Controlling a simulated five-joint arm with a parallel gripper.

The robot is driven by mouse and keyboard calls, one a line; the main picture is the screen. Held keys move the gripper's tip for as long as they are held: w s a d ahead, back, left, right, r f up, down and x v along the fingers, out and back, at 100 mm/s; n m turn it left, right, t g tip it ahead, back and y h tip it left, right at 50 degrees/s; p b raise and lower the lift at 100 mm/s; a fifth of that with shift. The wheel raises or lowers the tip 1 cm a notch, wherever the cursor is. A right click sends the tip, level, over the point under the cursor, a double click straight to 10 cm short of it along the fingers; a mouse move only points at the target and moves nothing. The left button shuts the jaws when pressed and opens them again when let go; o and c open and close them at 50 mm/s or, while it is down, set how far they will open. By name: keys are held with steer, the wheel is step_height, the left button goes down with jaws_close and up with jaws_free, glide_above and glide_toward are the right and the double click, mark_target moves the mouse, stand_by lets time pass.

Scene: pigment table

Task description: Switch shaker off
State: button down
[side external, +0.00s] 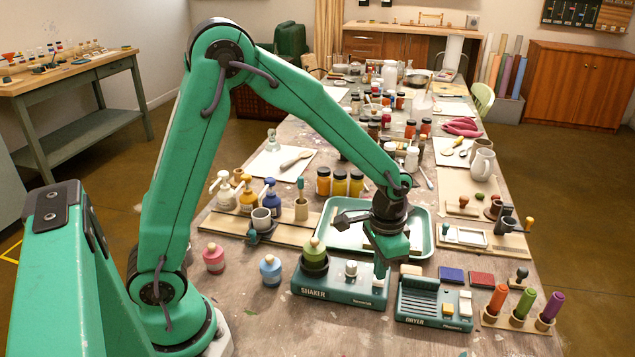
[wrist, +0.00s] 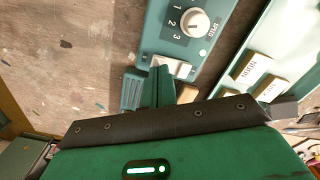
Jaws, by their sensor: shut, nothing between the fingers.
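The shaker (side external: 335,293) is a teal box with its name on the front. In the wrist view, the shaker's panel (wrist: 155,38) shows a white speed dial (wrist: 193,22) marked 1, 2, 3, a small green light (wrist: 203,52) that looks lit, and a white rocker switch (wrist: 170,66). My gripper (side external: 381,272) is shut and empty, pointing down at the shaker's right end. In the wrist view its fingertips (wrist: 158,72) are at the switch's left part; I cannot tell whether they touch it.
The dryer (side external: 433,304) stands close to the shaker's right. A pale green tray (side external: 330,212) lies behind, with small labelled blocks in it (wrist: 250,70). Pink (side external: 213,257) and blue (side external: 270,269) jars stand left of the shaker. Stoppered tubes (side external: 524,304) stand right of the dryer.

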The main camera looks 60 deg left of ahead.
steer(key=shift+f, duration=0.6)
stand_by(0.6)
steer(key=shift+r, duration=3.5)
steer(key=shift+r, duration=0.1)
steer(key=s+a+r+n+t, duration=0.1)
steer(key=s+a+r+t, duration=0.1)
steer(key=s+r, duration=0.4)
steer(key=s+a+r+n+t, duration=0.2)
steer(key=s+a+r, duration=0.3)
steer(key=s, duration=0.5)
steer(key=shift+s+r+t, duration=0.3)
steer(key=shift+r+t, duration=0.05)
steer(key=shift+t, duration=0.45)
